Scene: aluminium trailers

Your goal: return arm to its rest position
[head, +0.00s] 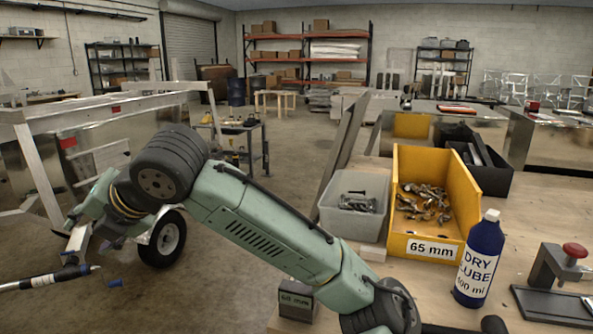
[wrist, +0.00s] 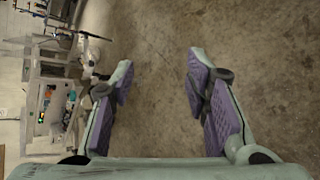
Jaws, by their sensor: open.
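My arm, green with dark joint covers, reaches from the lower right of the head view up to a bend at the left, then turns down. My gripper (wrist: 158,70) shows in the wrist view with its two purple-padded fingers wide apart. Nothing is between them, only bare concrete floor (wrist: 155,120) beyond. In the head view I cannot make out the fingers clearly.
A workbench (head: 420,285) at the right carries a grey bin (head: 352,222), a yellow bin (head: 436,222) of metal parts, and a blue lube bottle (head: 479,262). An aluminium trailer frame (head: 110,95) stands at the left. The middle floor (head: 300,160) is clear.

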